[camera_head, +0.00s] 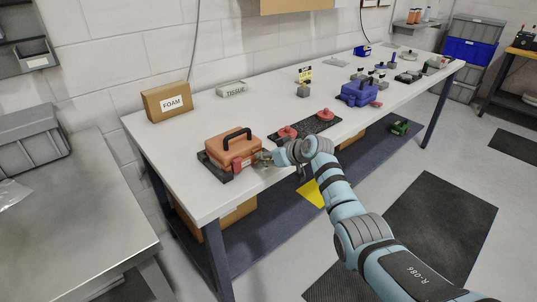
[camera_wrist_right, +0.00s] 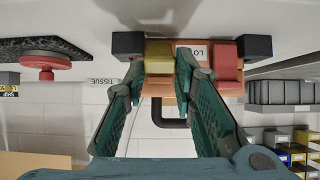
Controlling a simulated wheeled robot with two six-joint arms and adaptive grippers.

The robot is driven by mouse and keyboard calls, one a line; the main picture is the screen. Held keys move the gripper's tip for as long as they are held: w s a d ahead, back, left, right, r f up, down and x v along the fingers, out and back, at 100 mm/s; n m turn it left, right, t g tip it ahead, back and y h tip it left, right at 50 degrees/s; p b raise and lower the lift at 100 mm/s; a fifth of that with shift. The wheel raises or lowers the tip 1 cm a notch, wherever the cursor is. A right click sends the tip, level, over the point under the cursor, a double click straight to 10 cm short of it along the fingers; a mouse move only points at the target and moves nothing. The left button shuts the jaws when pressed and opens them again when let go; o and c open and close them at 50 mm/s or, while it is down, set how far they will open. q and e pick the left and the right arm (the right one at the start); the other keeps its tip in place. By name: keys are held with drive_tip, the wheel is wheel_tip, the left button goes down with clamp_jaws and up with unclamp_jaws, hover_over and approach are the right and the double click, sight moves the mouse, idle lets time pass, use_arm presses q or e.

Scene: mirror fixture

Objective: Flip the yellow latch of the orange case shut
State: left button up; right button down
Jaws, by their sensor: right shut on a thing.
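The orange case (camera_head: 226,151), with a black handle on top, sits on a dark base near the table's front left. Its front shows upside down in the right wrist view (camera_wrist_right: 158,90). The yellow latch (camera_wrist_right: 158,56) lies between the fingers of my right gripper (camera_wrist_right: 159,62), which is shut on it. In the head view that gripper (camera_head: 262,159) is at the case's front right corner and hides the latch there. The latch's exact angle is hard to tell. A red latch (camera_wrist_right: 227,66) is beside it on the same face. My left gripper is out of view.
A dark mat (camera_head: 322,124) with red knobs lies right of the case. A blue case (camera_head: 358,94) stands farther along the table. Behind are a FOAM box (camera_head: 167,102) and a TISSUE box (camera_head: 231,89). The white table (camera_head: 190,137) is bare left of the case.

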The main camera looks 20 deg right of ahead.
idle(0.3)
drive_tip(key=c, duration=1.3)
unclamp_jaws()
drive_tip(key=v, duration=1.2)
drive_tip(key=shift+a, duration=0.1)
